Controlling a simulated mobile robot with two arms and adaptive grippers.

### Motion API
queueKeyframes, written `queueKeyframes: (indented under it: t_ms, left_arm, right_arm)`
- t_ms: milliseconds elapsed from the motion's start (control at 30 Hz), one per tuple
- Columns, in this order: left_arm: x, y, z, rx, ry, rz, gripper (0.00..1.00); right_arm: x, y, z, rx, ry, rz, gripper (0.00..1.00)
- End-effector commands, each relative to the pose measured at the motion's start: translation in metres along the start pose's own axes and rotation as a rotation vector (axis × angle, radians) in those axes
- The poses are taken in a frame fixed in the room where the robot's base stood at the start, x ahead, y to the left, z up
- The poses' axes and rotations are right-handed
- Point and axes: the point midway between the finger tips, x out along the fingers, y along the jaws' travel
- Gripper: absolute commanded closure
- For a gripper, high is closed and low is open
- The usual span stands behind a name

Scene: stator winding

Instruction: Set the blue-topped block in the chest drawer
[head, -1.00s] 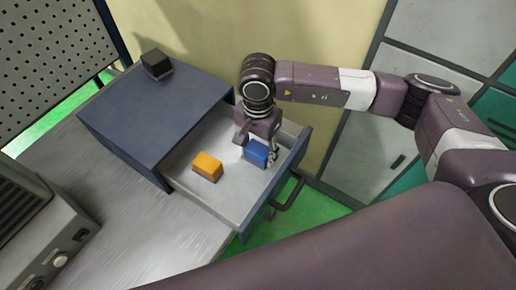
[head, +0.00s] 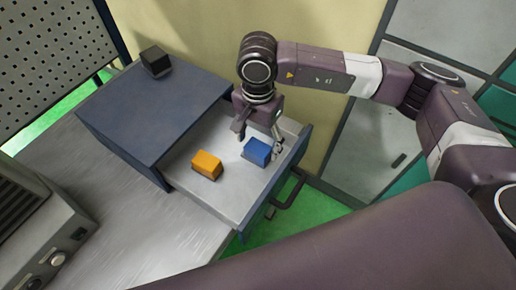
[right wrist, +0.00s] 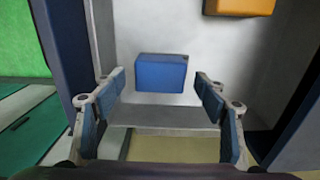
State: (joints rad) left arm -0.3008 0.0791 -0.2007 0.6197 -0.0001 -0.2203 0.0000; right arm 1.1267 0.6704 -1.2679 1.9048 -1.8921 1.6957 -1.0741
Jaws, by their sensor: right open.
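The blue-topped block (head: 257,151) lies on the floor of the open chest drawer (head: 229,205), toward its right end. It also shows in the right wrist view (right wrist: 161,73), beyond and between the open fingers. My right gripper (head: 259,137) is open and empty, just above and behind the block, apart from it. In the right wrist view the two fingers (right wrist: 161,95) are spread wide with nothing between the pads. My left gripper is not in view.
An orange block (head: 207,166) lies in the same drawer, left of the blue one. A small black block (head: 156,61) sits on top of the blue-grey chest (head: 150,115). A grey machine (head: 40,225) stands on the bench at left. The drawer handle (head: 290,192) sticks out at the front.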

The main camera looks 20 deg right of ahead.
Motion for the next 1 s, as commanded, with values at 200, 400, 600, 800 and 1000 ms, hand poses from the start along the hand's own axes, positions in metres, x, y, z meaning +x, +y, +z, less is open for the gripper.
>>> queueKeyframes:
  t_ms: [200, 400, 600, 800, 1000]
  left_arm:
    - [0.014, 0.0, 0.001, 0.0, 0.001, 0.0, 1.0]
    - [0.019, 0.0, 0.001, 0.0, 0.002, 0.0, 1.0]
    - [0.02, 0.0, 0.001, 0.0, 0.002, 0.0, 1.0]
    - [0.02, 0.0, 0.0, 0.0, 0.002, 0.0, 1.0]
    - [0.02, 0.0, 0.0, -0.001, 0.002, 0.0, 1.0]
  right_arm:
    - [-0.047, -0.002, -0.001, 0.0, 0.003, -0.005, 0.34]
    - [-0.077, -0.001, 0.0, 0.001, 0.001, -0.003, 0.34]
    - [-0.086, 0.0, 0.0, 0.001, 0.0, 0.0, 0.34]
    - [-0.086, 0.0, 0.0, 0.001, 0.0, 0.0, 0.34]
    - [-0.086, 0.0, 0.0, 0.001, 0.0, 0.0, 0.34]
